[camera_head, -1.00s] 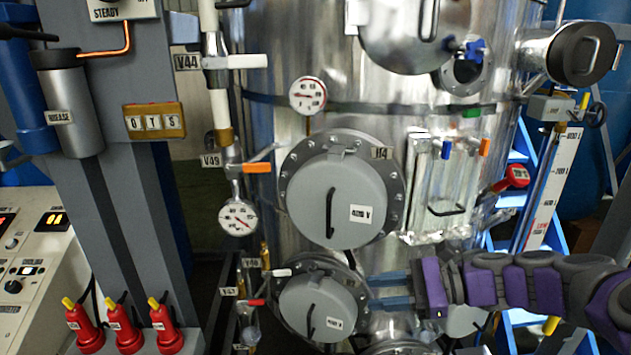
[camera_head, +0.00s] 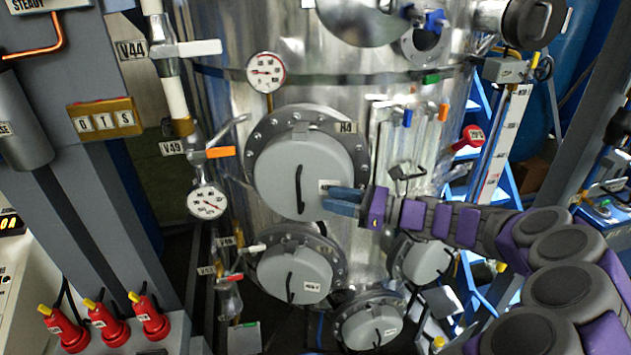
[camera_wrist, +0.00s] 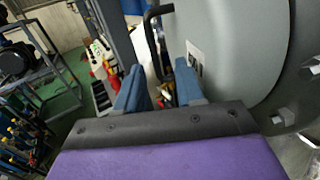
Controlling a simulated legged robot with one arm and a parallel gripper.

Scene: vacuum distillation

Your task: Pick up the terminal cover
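Several round grey covers with black bar handles are on the shiny metal tank. The largest nearby one, taken as the terminal cover (camera_head: 275,170), sits in a bolted flange marked H4, with a white label and an upright black handle (camera_head: 299,188). My gripper (camera_head: 328,200) has blue fingers and is in front of this cover's lower right, right of the handle. In the wrist view the gripper (camera_wrist: 158,92) is open and empty. There the grey cover (camera_wrist: 225,45) fills the right side, and its black handle (camera_wrist: 152,38) shows beyond the fingers. Part of the label is hidden by the fingers.
Smaller grey covers are below, at lower left (camera_head: 295,273), lower right (camera_head: 427,260) and bottom (camera_head: 368,322). A dial gauge (camera_head: 207,201) and an orange-handled valve (camera_head: 219,152) stand left of the flange. Sight glasses (camera_head: 405,150) are on its right.

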